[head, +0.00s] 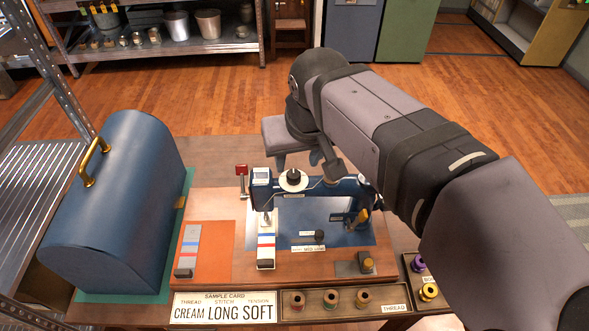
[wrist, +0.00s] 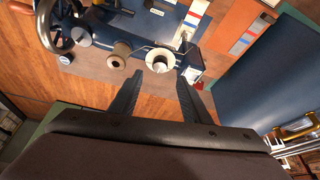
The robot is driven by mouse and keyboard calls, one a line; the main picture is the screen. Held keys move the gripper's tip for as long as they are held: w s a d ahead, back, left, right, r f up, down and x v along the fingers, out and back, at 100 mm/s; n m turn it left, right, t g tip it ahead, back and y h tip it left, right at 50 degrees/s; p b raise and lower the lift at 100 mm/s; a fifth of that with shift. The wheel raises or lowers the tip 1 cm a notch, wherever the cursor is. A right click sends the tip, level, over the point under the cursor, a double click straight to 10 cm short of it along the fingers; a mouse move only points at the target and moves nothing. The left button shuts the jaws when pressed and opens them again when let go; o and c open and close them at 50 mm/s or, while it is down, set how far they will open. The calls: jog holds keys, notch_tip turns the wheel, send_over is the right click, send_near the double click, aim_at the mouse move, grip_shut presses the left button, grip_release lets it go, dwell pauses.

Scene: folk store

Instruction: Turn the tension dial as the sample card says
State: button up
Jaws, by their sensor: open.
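The blue sewing machine (head: 345,188) stands on a wooden base. A round white disc with a dark knob (head: 293,180) sits on its top and looks like the tension dial; its markings are too small to read. It also shows in the wrist view as a pale disc (wrist: 160,58). The sample card (head: 224,308) reads CREAM, LONG, SOFT under thread, stitch and tension. My gripper (wrist: 171,76) is open and empty, its fingertips close to the disc, one on each side of its near edge; contact cannot be told. In the head view my arm hides part of the machine.
A blue domed case (head: 115,210) stands at the left. A small red-topped post (head: 242,180) is left of the machine. A spool tray (head: 347,299) is in front, and purple and yellow spools (head: 428,292) are at the right. A tan spool (wrist: 119,52) is beside the disc.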

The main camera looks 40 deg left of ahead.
aim_at(294, 174)
jog(key=shift+p+x, duration=0.3)
jog(key=shift+x, duration=3.3)
jog(key=shift+c, duration=0.3)
jog(key=c, duration=1)
